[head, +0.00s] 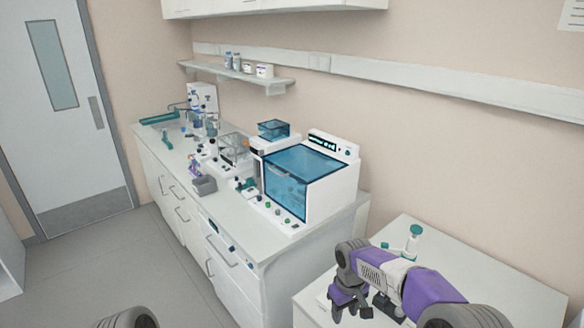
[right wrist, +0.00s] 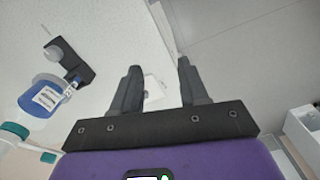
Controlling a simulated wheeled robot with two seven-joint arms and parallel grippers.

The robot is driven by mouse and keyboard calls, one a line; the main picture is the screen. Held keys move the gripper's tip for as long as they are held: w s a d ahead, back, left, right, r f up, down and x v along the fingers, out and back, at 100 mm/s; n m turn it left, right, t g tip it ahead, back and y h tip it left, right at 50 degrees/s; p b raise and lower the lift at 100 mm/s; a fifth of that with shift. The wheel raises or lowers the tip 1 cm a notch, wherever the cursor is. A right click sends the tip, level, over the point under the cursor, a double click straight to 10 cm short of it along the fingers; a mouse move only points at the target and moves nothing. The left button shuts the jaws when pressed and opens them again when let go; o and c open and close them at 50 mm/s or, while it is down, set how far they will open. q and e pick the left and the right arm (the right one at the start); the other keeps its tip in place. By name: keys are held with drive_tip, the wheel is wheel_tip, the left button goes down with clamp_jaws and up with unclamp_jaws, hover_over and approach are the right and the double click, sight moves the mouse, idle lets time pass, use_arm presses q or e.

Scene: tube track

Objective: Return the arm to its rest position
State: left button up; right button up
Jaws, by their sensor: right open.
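My right arm reaches in from the bottom right of the head view, bent, with purple and grey links. Its right gripper (head: 350,310) points down beside the near edge of the low white table (head: 480,262). In the right wrist view the two dark fingers of the right gripper (right wrist: 158,68) are apart, with nothing between them. A small pale item lies beyond the fingers. The left gripper is not in view.
A teal-capped bottle (head: 413,243) stands on the low table. A blue labelled item (right wrist: 43,97) and a black holder (right wrist: 74,60) show in the wrist view. A white cabinet with a blue window (head: 300,180) stands on the counter; the floor (head: 100,265) is clear.

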drive_tip(key=s+a+f+m+y+b, duration=0.15)
drive_tip(key=s+f, duration=0.25)
drive_tip(key=f, duration=1)
use_arm(q)
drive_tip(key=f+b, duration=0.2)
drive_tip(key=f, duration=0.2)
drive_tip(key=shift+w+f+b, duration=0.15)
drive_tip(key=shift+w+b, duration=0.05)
drive_tip(key=shift+b, duration=0.2)
use_arm(e)
drive_tip(key=s+a+f+m+y, duration=0.2)
drive_tip(key=s+f+m, duration=0.4)
drive_tip(key=s+f, duration=1)
drive_tip(key=s+a, duration=0.1)
drive_tip(key=s, duration=0.3)
drive_tip(key=shift+s+f+t+y, duration=0.3)
drive_tip(key=shift+y, duration=0.05)
